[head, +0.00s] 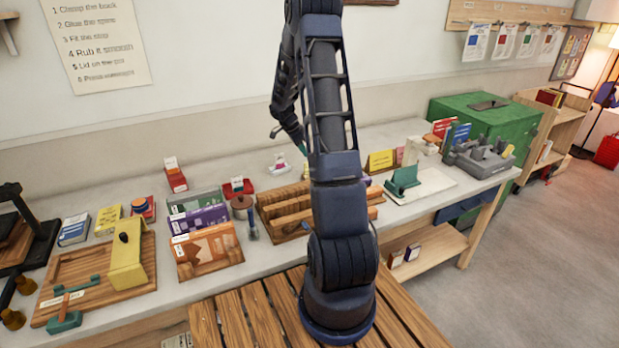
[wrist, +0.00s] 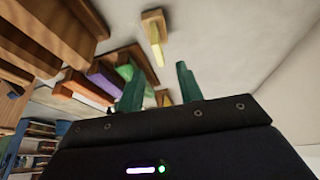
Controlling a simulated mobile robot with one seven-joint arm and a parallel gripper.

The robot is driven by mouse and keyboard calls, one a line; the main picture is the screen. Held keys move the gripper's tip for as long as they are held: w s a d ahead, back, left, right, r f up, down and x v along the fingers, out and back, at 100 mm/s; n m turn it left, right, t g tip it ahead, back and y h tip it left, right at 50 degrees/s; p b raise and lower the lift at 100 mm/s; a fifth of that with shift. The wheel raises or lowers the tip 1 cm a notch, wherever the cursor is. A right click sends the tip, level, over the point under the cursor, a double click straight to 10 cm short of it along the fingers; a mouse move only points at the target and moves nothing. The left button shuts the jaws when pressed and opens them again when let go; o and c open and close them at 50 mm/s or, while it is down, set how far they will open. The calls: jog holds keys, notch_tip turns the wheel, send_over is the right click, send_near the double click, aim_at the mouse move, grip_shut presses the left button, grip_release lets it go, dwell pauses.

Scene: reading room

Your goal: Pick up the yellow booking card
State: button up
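A yellow card with printed lines (head: 381,160) stands upright at the back of the counter, right of my arm in the head view. I cannot read its text. In the wrist view, a yellow strip (wrist: 157,54) sticks out of a wooden block, beyond the fingertips. A second small yellow piece (wrist: 163,98) shows between the fingers, farther off; I cannot tell which one is the card. My gripper (wrist: 160,82) has its two green fingers apart, with nothing held between them. In the head view my arm hides most of the gripper.
A wooden slotted rack (head: 284,212) stands on the counter beside my arm. A green press-like tool (head: 403,180) sits on a white board to the right. A grey caddy (head: 480,160) and a green chest (head: 485,118) are at the far right.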

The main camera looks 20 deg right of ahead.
jog(key=x, duration=1)
jog(key=shift+s+f, duration=0.1)
jog(key=shift+f, duration=0.3)
jog(key=shift+c, duration=0.5)
grip_shut()
